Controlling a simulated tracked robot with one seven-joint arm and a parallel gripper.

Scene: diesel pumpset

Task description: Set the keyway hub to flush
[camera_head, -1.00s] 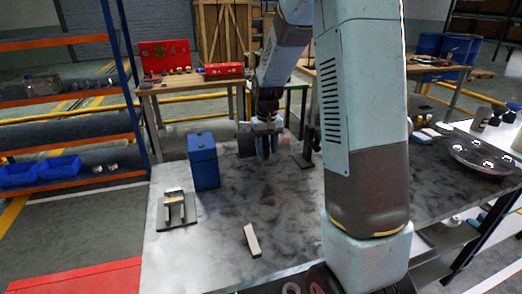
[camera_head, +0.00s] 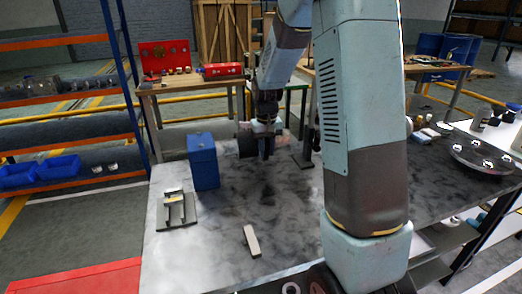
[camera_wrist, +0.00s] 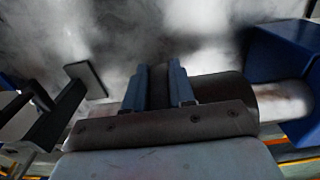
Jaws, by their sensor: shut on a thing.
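The keyway hub (camera_head: 247,146) is a dark cylinder to the right of the blue block (camera_head: 203,162) in the head view. In the wrist view the hub barrel (camera_wrist: 238,92) sits around a pale shaft (camera_wrist: 288,98), and a length of bare shaft shows between it and the blue block (camera_wrist: 285,50). My gripper (camera_head: 266,153) is at the hub's right side. In the wrist view the two blue-grey fingers of my gripper (camera_wrist: 158,80) are closed on a dark part between them, seemingly the hub's flange. The hub's far side is hidden.
A dark stand (camera_head: 304,157) is right of my gripper. A small metal fixture (camera_head: 177,208) and a loose pale bar (camera_head: 251,240) lie nearer on the grey bench (camera_head: 215,255). A round plate (camera_head: 482,156) lies far right. The bench's front left is mostly clear.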

